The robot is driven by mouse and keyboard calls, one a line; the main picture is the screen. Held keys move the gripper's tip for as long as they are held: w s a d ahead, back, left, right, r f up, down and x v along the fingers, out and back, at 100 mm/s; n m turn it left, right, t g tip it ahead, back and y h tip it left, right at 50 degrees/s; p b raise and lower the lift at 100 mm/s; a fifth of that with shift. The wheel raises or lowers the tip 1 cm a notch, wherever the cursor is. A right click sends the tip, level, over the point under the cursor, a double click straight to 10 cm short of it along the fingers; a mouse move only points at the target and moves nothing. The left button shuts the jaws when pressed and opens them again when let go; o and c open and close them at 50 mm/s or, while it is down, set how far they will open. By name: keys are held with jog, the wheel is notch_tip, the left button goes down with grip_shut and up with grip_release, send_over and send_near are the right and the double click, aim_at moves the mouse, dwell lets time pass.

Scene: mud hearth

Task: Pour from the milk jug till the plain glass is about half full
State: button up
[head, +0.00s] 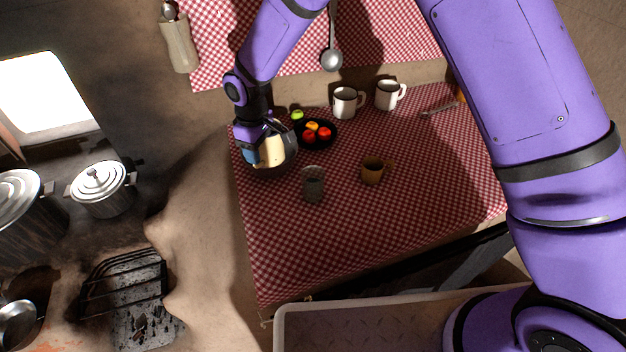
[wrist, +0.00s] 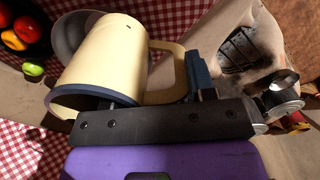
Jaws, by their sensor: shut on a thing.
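The milk jug (head: 270,152) is cream and shows at the left part of the checked table in the head view. In the wrist view the jug (wrist: 105,60) fills the upper left, with a dark blue edge and a cream handle. My gripper (wrist: 185,118) is shut on the jug's handle. The jug looks held above the table; its exact tilt is hard to tell. The plain glass (head: 313,187) is clear and stands upright on the cloth, right of and nearer than the jug, apart from it. Its level of milk is too small to tell. No stream of milk shows.
A dark plate (head: 333,139) of red and orange fruit lies behind the glass. Two pale mugs (head: 345,102) stand at the back. The front of the cloth is clear. A lidded pot (head: 103,188) is at left.

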jog(key=shift+d+f, duration=0.1)
jog(key=shift+d, duration=0.05)
jog(key=d+t+y, duration=0.1)
jog(key=y, duration=0.1)
jog(key=s+d+t+y, duration=0.1)
jog(key=d+y, duration=0.1)
jog(key=s+d+t+y, duration=0.1)
jog(key=y, duration=0.1)
jog(key=shift+s+d+t+y, duration=0.2)
jog(key=shift+s+t+y, duration=0.05)
jog(key=shift+t+y, duration=0.05)
dwell(0.7)
jog(key=shift+s+d+f+t+y+p, duration=0.15)
jog(key=shift+d+f+t+y+p, duration=0.2)
jog(key=shift+y, duration=0.35)
dwell(1.7)
jog(key=shift+r+t+y+p, duration=0.5)
jog(key=shift+t+y, duration=0.25)
jog(key=shift+y, duration=0.45)
dwell(2.6)
